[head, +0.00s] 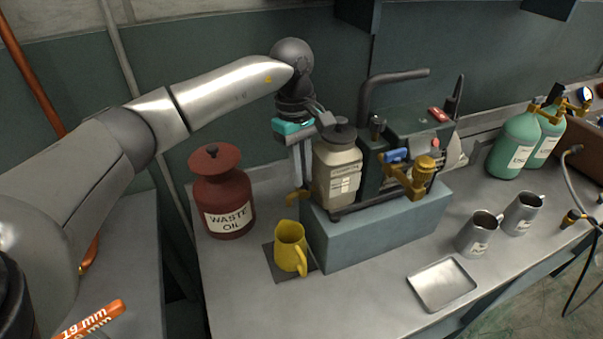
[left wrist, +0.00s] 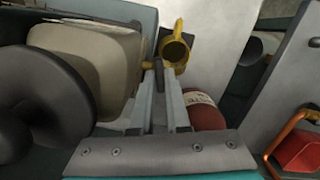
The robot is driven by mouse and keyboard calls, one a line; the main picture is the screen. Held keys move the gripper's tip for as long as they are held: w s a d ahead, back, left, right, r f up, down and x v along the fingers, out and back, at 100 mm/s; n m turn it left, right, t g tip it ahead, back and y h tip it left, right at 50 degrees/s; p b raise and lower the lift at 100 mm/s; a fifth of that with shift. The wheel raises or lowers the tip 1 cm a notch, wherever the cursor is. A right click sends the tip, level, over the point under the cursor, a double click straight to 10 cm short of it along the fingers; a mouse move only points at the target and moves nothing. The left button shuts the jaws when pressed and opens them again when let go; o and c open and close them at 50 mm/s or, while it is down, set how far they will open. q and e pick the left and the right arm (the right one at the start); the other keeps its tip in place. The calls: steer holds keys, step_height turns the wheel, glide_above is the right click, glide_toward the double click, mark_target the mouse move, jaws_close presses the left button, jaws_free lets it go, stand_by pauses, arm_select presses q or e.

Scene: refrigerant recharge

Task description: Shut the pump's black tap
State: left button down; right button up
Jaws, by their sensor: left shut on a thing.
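The pump (head: 403,135) stands on a blue-grey block (head: 375,228), with a cream jar (head: 337,170) at its left end. A brass spout (head: 297,197) sticks out low at that end, above a yellow jug (head: 290,247). My left gripper (head: 303,180) reaches down beside the jar, its fingers partly hidden there. In the left wrist view its two fingers (left wrist: 159,78) are shut on a small dark piece, which looks like the black tap (left wrist: 158,88). The jug (left wrist: 177,48) shows just beyond the fingertips. The tap's angle is hard to tell. My right gripper is out of view.
A red waste oil can (head: 224,195) stands left of the jug, close to my left arm. A metal tray (head: 441,284), two grey metal jugs (head: 479,234) and green cylinders (head: 516,145) stand to the right. The front bench between jug and tray is clear.

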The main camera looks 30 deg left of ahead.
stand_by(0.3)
arm_select(q)
steer(key=shift+f+m+b, duration=0.1)
steer(key=shift+m+b, duration=0.35)
steer(key=shift+m, duration=1.05)
steer(key=c, duration=0.8)
jaws_free()
steer(key=shift+r, duration=0.2)
step_height(320, 180, up, 9)
steer(key=p, duration=0.6)
